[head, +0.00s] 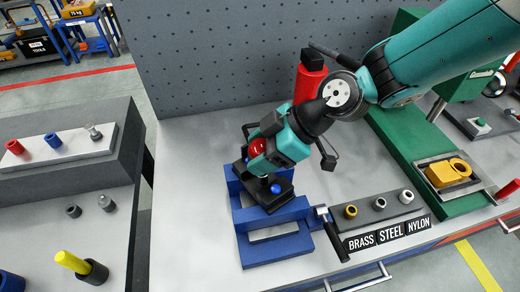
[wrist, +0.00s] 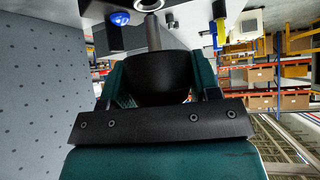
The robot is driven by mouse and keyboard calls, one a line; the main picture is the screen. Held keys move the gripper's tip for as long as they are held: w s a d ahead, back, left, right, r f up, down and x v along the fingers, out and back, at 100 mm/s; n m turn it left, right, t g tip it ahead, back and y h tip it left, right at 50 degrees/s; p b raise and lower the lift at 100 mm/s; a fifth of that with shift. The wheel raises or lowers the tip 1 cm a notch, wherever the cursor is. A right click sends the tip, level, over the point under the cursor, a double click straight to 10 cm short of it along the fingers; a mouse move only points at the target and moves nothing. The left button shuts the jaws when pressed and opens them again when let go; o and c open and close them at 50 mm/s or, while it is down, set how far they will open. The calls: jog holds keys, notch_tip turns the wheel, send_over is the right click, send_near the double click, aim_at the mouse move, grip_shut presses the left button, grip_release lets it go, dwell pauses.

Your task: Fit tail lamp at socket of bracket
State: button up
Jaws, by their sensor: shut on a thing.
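My gripper (head: 266,152) is shut on the tail lamp, whose red dome (head: 256,147) shows between the fingers in the head view. In the wrist view a dark cup-shaped body (wrist: 156,78) sits between the teal fingers, with a grey stem (wrist: 153,32) beyond it. The black bracket (head: 279,199) is in the blue vise (head: 285,245), below the gripper. A blue dome (head: 275,188) stands on the bracket and also shows in the wrist view (wrist: 119,18). My gripper hides the socket, and I cannot tell whether the stem touches the bracket.
A grey block (head: 376,215) with three rings stands right of the vise, behind BRASS, STEEL and NYLON labels. A red cylinder (head: 308,85) stands behind the gripper. A green machine bed (head: 425,155) with a yellow part lies right. A side bench (head: 50,200) holds pegs and a yellow-handled tool.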

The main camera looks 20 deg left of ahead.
jog(key=shift+f+b, duration=1.7)
jog(key=shift+f, duration=0.15)
jog(key=o, duration=1.1)
jog(key=shift+r, duration=0.1)
jog(key=b+v, duration=0.2)
jog(key=v, duration=1.5)
jog(key=shift+d+r+b, duration=0.1)
jog(key=shift+r+b, duration=0.05)
jog(key=shift+b, duration=0.25)
jog(key=shift+s, duration=0.1)
jog(key=s+d+m+t+h, duration=0.1)
jog(key=s+d+m, duration=0.3)
jog(key=d+m, duration=0.1)
jog(key=s+d+m+t+h, duration=0.1)
jog(key=s+d+m+h, duration=0.1)
jog(key=s+d+m, duration=0.2)
jog(key=s+d+f+m+t+h, duration=0.1)
jog(key=s+d+m, duration=0.4)
jog(key=shift+s+d+f+m, duration=0.1)
jog(key=shift+s+d+m, duration=0.05)
jog(key=shift+d+m, duration=0.15)
